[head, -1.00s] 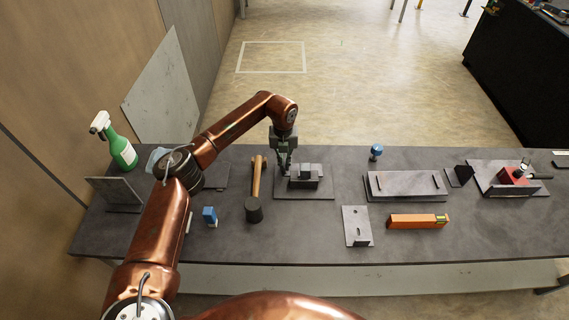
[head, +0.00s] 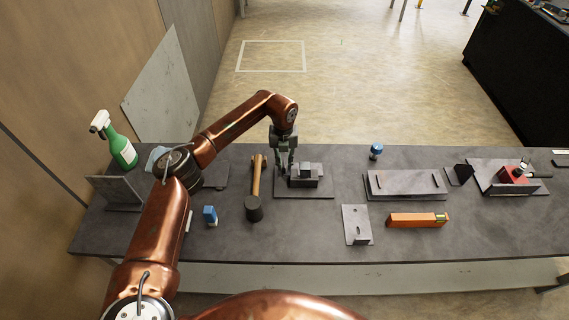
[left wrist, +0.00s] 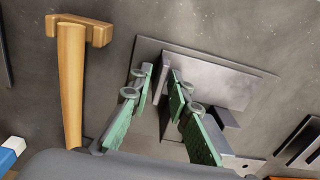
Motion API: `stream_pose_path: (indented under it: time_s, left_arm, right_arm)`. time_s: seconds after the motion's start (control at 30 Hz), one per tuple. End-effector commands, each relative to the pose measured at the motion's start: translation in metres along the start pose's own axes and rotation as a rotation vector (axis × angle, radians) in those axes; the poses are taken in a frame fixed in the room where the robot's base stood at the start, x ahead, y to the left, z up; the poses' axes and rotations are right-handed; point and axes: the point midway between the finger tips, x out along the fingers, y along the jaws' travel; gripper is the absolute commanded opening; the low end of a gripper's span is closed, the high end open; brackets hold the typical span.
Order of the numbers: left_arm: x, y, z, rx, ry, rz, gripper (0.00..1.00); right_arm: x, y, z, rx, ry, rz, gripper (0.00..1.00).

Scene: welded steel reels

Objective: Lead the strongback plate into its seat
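My left gripper (head: 285,168) points down at the left part of a flat steel base plate (head: 318,194). A dark grey raised block (head: 305,182) stands on this plate, right beside the fingers. In the left wrist view, the two green-padded fingers (left wrist: 161,75) are apart, with a narrow gap at the tips. A light grey plate (left wrist: 215,82) lies just right of and beyond the tips, on the base plate. I cannot tell for certain which piece is the strongback plate, or whether the fingers touch it. My right gripper is out of view.
A hammer (head: 254,195) lies close left of the base plate. A holed bracket (head: 356,224), an orange bar (head: 417,220) and a ledged steel plate (head: 405,185) are to the right. A blue-topped item (head: 376,151) stands behind. The front middle of the table is clear.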

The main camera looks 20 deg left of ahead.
Motion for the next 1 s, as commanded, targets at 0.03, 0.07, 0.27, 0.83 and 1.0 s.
stream_pose_path:
  time_s: [0.03, 0.07, 0.27, 0.83, 1.0]
  left_arm:
    - [0.0, 0.0, 0.0, 0.0, 0.0, 0.001, 0.17]
    - [0.001, 0.0, 0.0, 0.0, 0.0, 0.001, 0.17]
    - [0.001, 0.0, 0.0, 0.0, 0.001, 0.001, 0.17]
    - [-0.012, 0.001, 0.0, 0.0, 0.001, 0.001, 0.17]
    - [-0.016, 0.001, 0.0, 0.0, 0.001, 0.002, 0.17]
  right_arm:
    - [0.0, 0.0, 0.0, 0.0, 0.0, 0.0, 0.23]
    - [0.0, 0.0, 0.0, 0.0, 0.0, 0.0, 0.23]
    - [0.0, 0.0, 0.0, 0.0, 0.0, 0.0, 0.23]
    - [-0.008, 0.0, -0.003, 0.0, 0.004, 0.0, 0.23]
    - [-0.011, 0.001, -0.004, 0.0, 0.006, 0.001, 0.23]
